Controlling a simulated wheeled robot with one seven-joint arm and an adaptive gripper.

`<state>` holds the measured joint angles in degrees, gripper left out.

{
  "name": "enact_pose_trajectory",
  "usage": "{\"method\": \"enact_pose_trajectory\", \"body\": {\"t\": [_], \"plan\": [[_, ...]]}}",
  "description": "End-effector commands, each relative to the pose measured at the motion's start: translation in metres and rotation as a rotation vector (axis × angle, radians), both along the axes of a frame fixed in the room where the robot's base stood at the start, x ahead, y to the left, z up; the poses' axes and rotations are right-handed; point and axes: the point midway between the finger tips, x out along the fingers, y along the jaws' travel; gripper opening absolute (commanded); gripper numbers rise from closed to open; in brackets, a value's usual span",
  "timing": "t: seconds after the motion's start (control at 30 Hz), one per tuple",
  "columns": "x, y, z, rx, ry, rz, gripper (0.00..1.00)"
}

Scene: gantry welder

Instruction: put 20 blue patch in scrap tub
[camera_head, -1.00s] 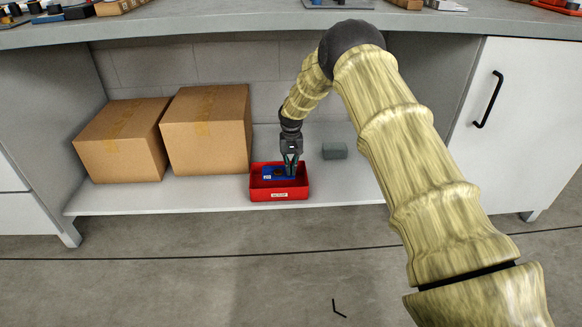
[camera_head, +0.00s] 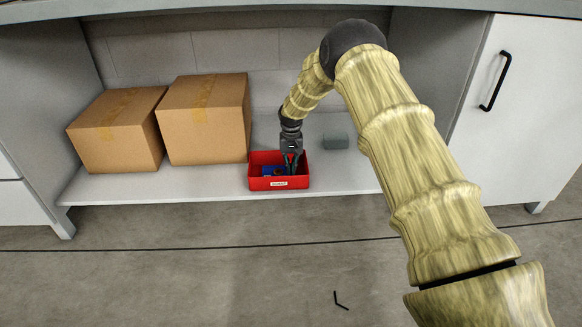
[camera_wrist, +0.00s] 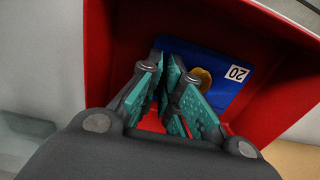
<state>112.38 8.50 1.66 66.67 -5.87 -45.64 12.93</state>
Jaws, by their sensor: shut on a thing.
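The scrap tub (camera_head: 262,184) is a small red open box with a white label on its front, standing on the low shelf. It also shows as red walls in the wrist view (camera_wrist: 112,50). The 20 blue patch (camera_wrist: 225,92) is a flat blue piece with a white "20" label and a round yellow spot. In the head view the patch (camera_head: 267,171) shows partly inside the tub, its lower part hidden by the front wall. My gripper (camera_wrist: 172,82), with teal finger pads, is shut on the patch and reaches down into the tub (camera_head: 291,166).
Two cardboard boxes (camera_head: 205,120) stand on the shelf to the left of the tub. A grey-green block (camera_head: 335,142) lies to the right behind it. The shelf (camera_head: 170,185) has a bare strip in front of the boxes. The countertop (camera_head: 230,8) overhangs above.

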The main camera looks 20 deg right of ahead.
Motion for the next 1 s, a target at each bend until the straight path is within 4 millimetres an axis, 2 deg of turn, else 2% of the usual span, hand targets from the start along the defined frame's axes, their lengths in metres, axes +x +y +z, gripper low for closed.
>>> {"method": "enact_pose_trajectory", "body": {"t": [0.93,0.97,1.0], "plan": [[0.000,0.000,-0.012,0.000,0.000,0.000,0.00],[0.000,0.000,-0.012,0.000,0.000,0.000,0.12],[0.000,0.000,-0.012,0.000,0.000,0.000,0.19]]}}
